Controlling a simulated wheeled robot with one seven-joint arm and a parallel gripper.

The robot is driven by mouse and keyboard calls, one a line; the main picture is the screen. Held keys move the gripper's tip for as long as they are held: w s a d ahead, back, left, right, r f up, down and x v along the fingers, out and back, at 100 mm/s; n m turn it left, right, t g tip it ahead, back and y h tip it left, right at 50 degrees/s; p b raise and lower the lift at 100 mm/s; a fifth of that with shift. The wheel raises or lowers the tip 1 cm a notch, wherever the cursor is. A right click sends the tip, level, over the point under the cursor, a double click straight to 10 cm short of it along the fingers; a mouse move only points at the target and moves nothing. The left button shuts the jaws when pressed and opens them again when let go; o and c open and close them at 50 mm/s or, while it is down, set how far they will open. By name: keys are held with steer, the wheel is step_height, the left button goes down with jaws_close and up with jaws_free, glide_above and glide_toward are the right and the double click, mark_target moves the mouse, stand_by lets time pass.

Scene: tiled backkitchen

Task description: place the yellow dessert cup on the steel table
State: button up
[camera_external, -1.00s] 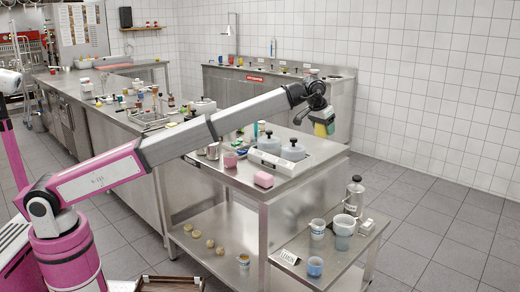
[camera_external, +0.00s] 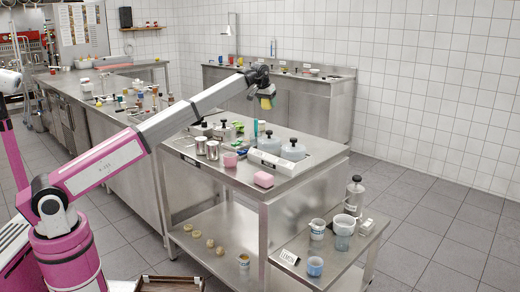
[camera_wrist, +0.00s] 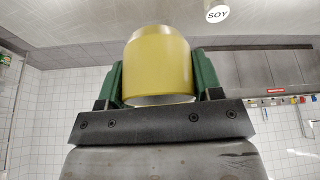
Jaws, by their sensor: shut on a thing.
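The yellow dessert cup (camera_wrist: 158,65) is between the two green fingers of my gripper (camera_wrist: 160,85) in the wrist view, which are shut on it. In the external view the cup (camera_external: 267,103) hangs in my gripper (camera_external: 266,97), in the air above the far part of the steel table (camera_external: 222,178). A clear gap shows between the cup and the things on the table. The cup is small there, and its exact tilt is hard to tell.
A lower shelf holds a bottle (camera_external: 354,194) and cups (camera_external: 315,266).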

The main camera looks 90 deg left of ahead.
steer(key=s+a+n+g, duration=0.1)
steer(key=s+a+n, duration=0.1)
steer(key=s+a, duration=1.25)
steer(key=s+a+n, duration=0.1)
steer(key=s+a, duration=1.1)
steer(key=s, duration=0.5)
steer(key=shift+y, duration=0.4)
steer(key=w+f, duration=0.8)
steer(key=w+d+f, duration=0.1)
steer(key=w+f, duration=0.3)
steer(key=shift+w, duration=0.1)
steer(key=shift+f, duration=2.05)
steer(key=shift+f, duration=0.1)
steer(key=o, duration=1)
steer(key=shift+c, duration=0.2)
